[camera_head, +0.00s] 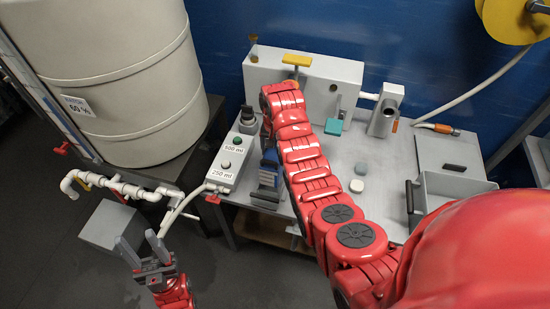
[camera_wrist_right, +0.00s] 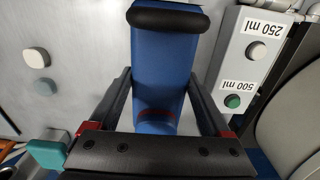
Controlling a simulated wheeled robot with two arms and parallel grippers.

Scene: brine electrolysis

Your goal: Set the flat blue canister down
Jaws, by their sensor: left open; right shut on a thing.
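The flat blue canister (camera_wrist_right: 160,75) is between the fingers of my right gripper (camera_wrist_right: 162,95) in the right wrist view, its black end toward the top of the picture. In the head view the blue canister (camera_head: 269,170) shows at the left part of the grey table, beside the button box, partly hidden by my red right arm. My right gripper is shut on it. I cannot tell whether its base touches the table. My left gripper (camera_head: 144,252) is open and empty, low at the left, over the floor and apart from the table.
The button box (camera_head: 232,160) marked 500 ml and 250 ml stands left of the canister. A large tank (camera_head: 125,90) and white pipes (camera_head: 125,188) are at left.

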